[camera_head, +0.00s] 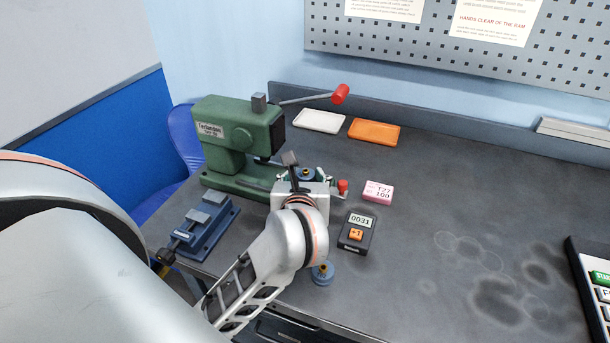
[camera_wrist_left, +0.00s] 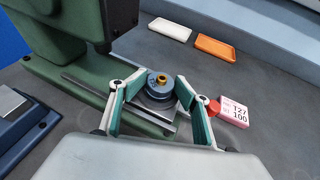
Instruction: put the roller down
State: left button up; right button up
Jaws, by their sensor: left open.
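No roller can be clearly recognised in either view. My left gripper (camera_head: 304,178) is open over a steel plate at the front of the green press (camera_head: 238,135). In the left wrist view its teal-padded fingers (camera_wrist_left: 160,80) stand on either side of a blue round piece with a brass knob (camera_wrist_left: 158,92), with gaps beside it. That piece sits on the steel plate (camera_wrist_left: 157,118) and is partly hidden in the head view. A similar blue piece with a brass knob (camera_head: 322,274) stands on the bench near its front edge. My right gripper is out of view.
A blue vice-like fixture (camera_head: 206,227) stands left of the gripper. A counter (camera_head: 357,232) reading 0031 and a pink T27 100 block (camera_head: 378,192) lie to the right. White (camera_head: 319,121) and orange (camera_head: 374,132) trays lie behind. The bench's right middle (camera_head: 450,210) is clear.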

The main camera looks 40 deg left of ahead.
aim_at(307, 177)
pick_arm(q)
jog(key=shift+s+d+f+h, duration=0.1)
jog(key=shift+d+f+h, duration=0.05)
jog(key=shift+f, duration=0.2)
jog(key=shift+s+d+f+h, duration=0.1)
jog(key=shift+f+h, duration=0.05)
jog(key=shift+f, duration=0.2)
jog(key=shift+w+r, duration=0.1)
jog(key=shift+r, duration=0.05)
jog(key=shift+r+p, duration=0.45)
jog(key=shift+p, duration=0.1)
jog(key=v, duration=0.5)
jog(key=shift+w+r, duration=0.1)
jog(key=p+v, duration=0.6)
jog(key=v, duration=0.1)
jog(key=shift+r, duration=0.3)
